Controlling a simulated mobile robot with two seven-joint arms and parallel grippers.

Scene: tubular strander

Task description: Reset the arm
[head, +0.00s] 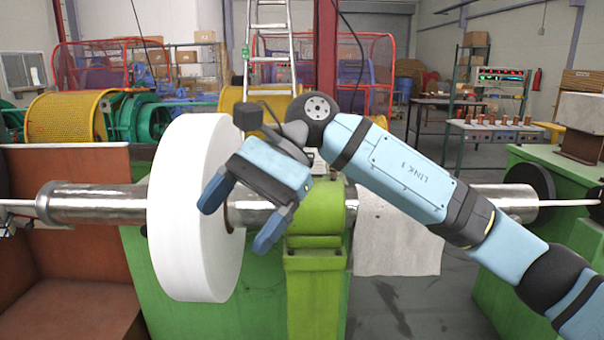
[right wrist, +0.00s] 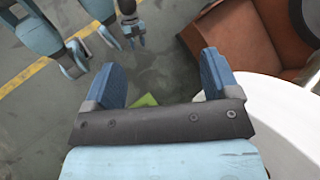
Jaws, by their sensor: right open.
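My right arm (head: 405,175) reaches in from the lower right in the head view, bent across the green stand. Its gripper (head: 237,222) is open and empty, with the blue fingers apart in front of the steel shaft and beside the white roll's right face. In the right wrist view the same gripper (right wrist: 158,80) shows two parted fingers with nothing between them. Light-blue and dark robot parts, apparently mine, show at the top left there. I cannot tell whether my left gripper is among them. My left arm is not in the head view.
A large white roll (head: 180,215) sits on the steel shaft (head: 100,201), close to my right gripper. A green stand (head: 315,262) is below the arm, with a pale sheet (head: 397,240) hanging right of it. A ladder (head: 270,50) and yellow drum (head: 65,119) are behind.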

